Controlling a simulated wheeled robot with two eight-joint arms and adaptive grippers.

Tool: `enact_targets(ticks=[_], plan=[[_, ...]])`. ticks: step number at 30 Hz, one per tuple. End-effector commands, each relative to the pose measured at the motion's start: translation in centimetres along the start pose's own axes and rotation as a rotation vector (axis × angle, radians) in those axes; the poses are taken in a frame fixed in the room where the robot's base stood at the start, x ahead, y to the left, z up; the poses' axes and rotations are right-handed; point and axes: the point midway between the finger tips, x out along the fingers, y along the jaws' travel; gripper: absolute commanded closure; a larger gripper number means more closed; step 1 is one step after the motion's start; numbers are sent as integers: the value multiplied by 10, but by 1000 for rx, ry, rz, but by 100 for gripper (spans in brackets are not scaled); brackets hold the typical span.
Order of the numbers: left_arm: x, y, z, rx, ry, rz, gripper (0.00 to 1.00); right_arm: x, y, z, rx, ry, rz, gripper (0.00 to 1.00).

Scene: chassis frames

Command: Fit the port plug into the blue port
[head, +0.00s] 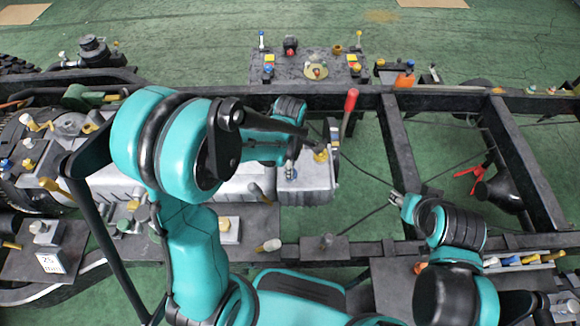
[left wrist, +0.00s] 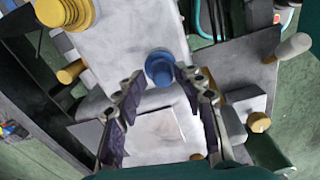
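The blue port (head: 290,172), a round blue stepped piece, is on the grey metal unit left of centre. In the left wrist view a blue round piece (left wrist: 159,65) on pale metal appears to be the same one. My left gripper (left wrist: 160,77) is open and empty, its two dark fingers apart on either side of the blue piece's near edge; contact cannot be judged. In the head view the left arm largely hides its fingers. I cannot identify a separate port plug.
A yellow stepped piece (left wrist: 66,12) is beside the blue one. A red-handled lever (head: 350,103) rises near the black frame rail (head: 450,101). Several knobs stand on the far plate (head: 290,70). A red clamp (head: 472,178) is at right. Green floor is open right of the grey unit.

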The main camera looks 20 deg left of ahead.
Motion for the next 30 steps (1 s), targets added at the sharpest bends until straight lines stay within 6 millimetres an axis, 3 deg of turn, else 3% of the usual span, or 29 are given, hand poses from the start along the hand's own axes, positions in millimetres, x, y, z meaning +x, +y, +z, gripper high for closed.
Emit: enact_targets(ticks=[9, 15, 20, 23, 30], plan=[[-77, -1, 0, 0, 0, -1, 62, -23, 0, -16, 0, 0, 0, 57], [-105, 0, 0, 0, 0, -1, 62, -30, 0, -21, 0, 0, 0, 57], [-116, -3, -2, 41, -3, 14, 62, -31, 0, -22, 0, 0, 0, 57], [-129, -11, -8, 164, -9, 59, 62, -30, 0, -22, 0, 0, 0, 57], [-166, -43, -29, 707, 39, 263, 62, -30, 0, -22, 0, 0, 0, 57]])
